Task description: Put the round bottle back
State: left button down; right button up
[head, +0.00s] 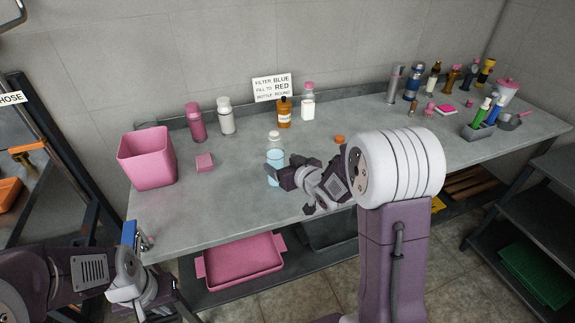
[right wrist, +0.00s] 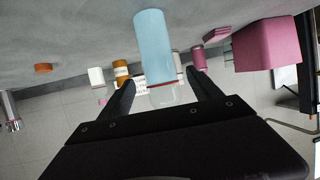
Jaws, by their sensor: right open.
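A clear round bottle (head: 275,158) with light blue liquid stands upright on the grey bench. In the upside-down right wrist view the bottle (right wrist: 154,45) shows a red line just at the top of the blue part. My right gripper (head: 279,175) is open, with its fingers on either side of the bottle in the wrist view (right wrist: 163,92); I cannot tell whether they touch it. My left gripper (head: 138,260) is low at the bench's left front corner, close to a blue object (head: 129,235); its jaws are not clear. A sign (head: 272,88) reads "filter blue, fill to red, bottle round".
An amber bottle (head: 284,112), a white bottle with a pink cap (head: 308,106), another white bottle (head: 226,117) and a pink bottle (head: 196,122) stand behind. A pink bin (head: 148,160) and pink block (head: 204,162) are left. An orange cap (head: 339,139) lies right.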

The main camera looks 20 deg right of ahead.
jog(key=v, duration=0.3)
jog(key=shift+s+r, duration=0.1)
jog(key=shift+s, duration=0.15)
jog(key=s+f+g, duration=0.4)
jog(key=s, duration=0.3)
jog(key=s+a+f+m+g+h, duration=0.1)
jog(key=s+f+g, duration=0.3)
jog(key=s, duration=0.4)
jog(key=s+f+m+g+h, duration=0.1)
jog(key=s+f+g, duration=0.2)
jog(key=s, duration=0.5)
jog(key=shift+s+a+f+g, duration=0.2)
jog(key=shift+f+g, duration=0.2)
jog(key=shift+g, duration=0.2)
notch_tip(320, 180, up, 11)
jog(key=p, duration=1.1)
jog(key=shift+r+p, duration=0.2)
jog(key=shift+p, duration=0.1)
